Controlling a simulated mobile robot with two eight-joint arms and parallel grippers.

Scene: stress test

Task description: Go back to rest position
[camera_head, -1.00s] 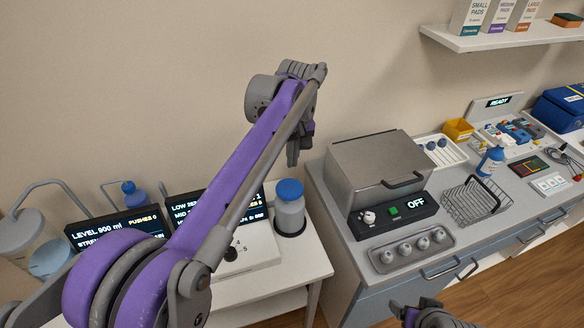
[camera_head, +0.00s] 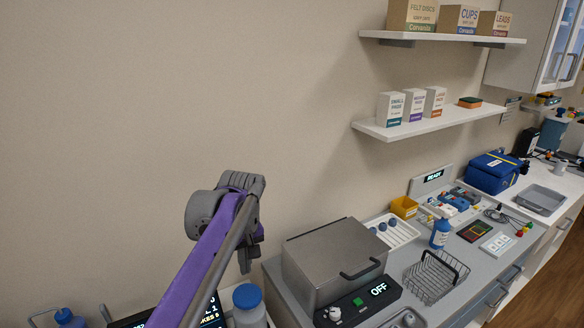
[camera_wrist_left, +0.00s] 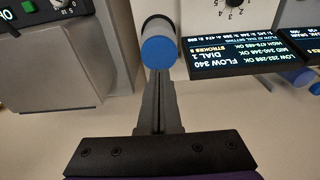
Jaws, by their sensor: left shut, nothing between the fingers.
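My left arm rises from the bottom of the head view. Its left gripper (camera_head: 245,262) hangs fingers down in front of the wall, above the blue-capped jar (camera_head: 249,305). In the left wrist view the gripper (camera_wrist_left: 159,78) is shut with nothing held. The jar's blue cap (camera_wrist_left: 159,52) shows just past the fingertips there; I cannot tell the exact gap. My right gripper is in neither view now.
A grey metal box (camera_head: 335,262) with a handle stands right of my left gripper, behind an OFF panel (camera_head: 362,300). A wire basket (camera_head: 435,275) and blue bottle (camera_head: 440,234) stand farther right. Two wall shelves (camera_head: 430,121) hang above. The wall area at left is clear.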

